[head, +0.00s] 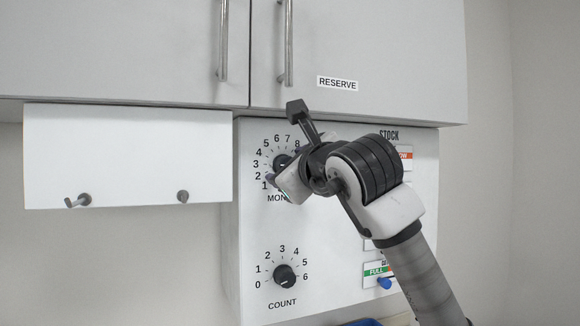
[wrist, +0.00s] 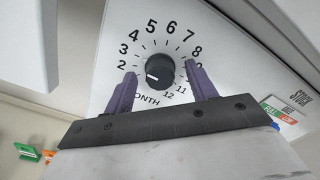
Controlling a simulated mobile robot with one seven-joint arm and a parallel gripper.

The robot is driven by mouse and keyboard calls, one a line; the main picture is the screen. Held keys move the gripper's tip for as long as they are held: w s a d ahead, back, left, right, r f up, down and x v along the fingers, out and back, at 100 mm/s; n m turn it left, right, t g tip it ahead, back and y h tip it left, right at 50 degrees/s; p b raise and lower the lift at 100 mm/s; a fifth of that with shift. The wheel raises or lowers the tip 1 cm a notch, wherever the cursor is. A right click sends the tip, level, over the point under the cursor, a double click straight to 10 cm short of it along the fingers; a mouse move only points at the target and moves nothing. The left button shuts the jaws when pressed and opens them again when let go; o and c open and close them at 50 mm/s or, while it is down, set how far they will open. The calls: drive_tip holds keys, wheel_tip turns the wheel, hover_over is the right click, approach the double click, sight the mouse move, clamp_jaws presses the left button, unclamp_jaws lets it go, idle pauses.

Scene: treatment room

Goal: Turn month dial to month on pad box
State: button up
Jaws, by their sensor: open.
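The month dial's black knob (head: 281,160) is at the upper left of the white stock panel (head: 334,252), partly hidden by my gripper (head: 284,182). In the wrist view the round month knob (wrist: 160,70) sits between the two purple fingers of my open gripper (wrist: 161,72), with visible gaps on both sides. Its white mark points left, toward about 1 or 2; the exact number is unclear. Numbers 2 to 8 and 11 to 12 show; the left finger covers the 1 area, and the right covers part of the right side. No pad box is recognisable.
Below is the count dial (head: 285,275). Labelled slots with a blue peg (head: 384,283) are at the panel's right, partly behind my arm. A cabinet marked RESERVE (head: 337,83) overhangs the panel. A white board with two pegs (head: 128,155) is on the left.

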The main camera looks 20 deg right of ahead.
drive_tip(key=s+b, duration=0.4)
drive_tip(key=s, duration=0.9)
drive_tip(key=shift+s+d, duration=0.2)
drive_tip(key=shift+s, duration=0.2)
drive_tip(key=shift+r, duration=0.1)
